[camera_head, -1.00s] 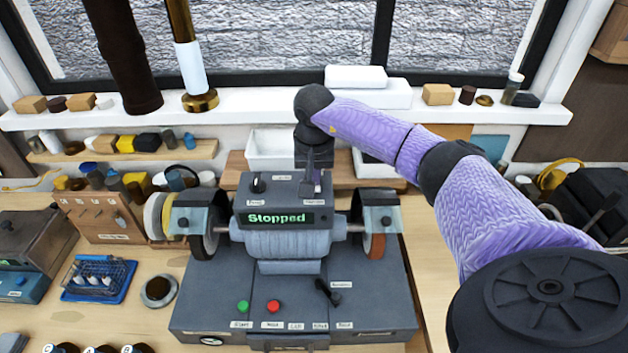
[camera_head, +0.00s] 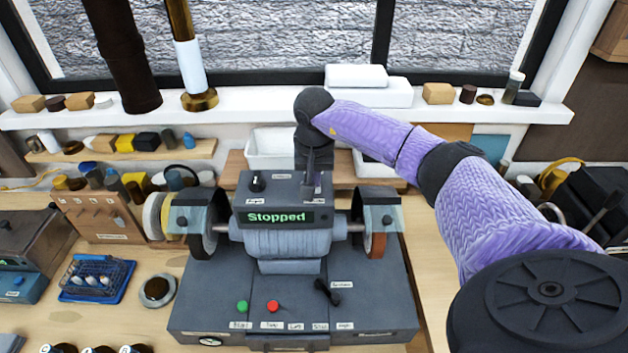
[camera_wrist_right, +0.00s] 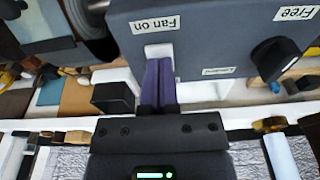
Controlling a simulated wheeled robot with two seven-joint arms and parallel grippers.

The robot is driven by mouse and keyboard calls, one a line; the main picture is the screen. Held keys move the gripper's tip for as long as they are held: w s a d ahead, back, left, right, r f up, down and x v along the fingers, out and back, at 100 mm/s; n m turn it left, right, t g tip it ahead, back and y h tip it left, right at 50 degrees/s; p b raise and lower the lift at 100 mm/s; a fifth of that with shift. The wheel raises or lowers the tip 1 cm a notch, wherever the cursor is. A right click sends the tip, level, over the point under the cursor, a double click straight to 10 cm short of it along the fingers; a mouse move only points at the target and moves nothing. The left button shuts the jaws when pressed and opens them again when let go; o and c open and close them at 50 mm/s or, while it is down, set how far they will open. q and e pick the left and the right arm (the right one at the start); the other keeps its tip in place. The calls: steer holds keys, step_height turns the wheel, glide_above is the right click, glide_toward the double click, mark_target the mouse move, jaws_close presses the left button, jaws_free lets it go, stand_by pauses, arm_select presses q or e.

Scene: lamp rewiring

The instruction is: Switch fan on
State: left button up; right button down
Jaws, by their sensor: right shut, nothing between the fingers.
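The grey grinder console (camera_head: 285,190) stands on the bench with a display reading "Stopped". In the right wrist view its panel carries a label "Fan on" (camera_wrist_right: 157,24), upside down. Just below that label is a pale switch part (camera_wrist_right: 158,50), partly covered by my fingers. My right gripper (camera_head: 313,184) is shut and empty, its fingers pointing down at the console's top right. In the right wrist view the shut purple fingertips (camera_wrist_right: 158,66) are at the pale part; I cannot tell if they touch it. My left gripper is not in view.
A black knob (camera_head: 257,183) sits at the console's top left, beside a "Free" label in the right wrist view. Grinding wheels (camera_head: 374,243) flank the console. Green (camera_head: 242,306) and red (camera_head: 273,306) buttons and a black lever (camera_head: 327,292) are on the base.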

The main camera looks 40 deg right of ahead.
step_height(320, 180, up, 7)
steer(key=p, duration=0.5)
steer(key=shift+f, duration=0.1)
steer(key=shift+f, duration=0.1)
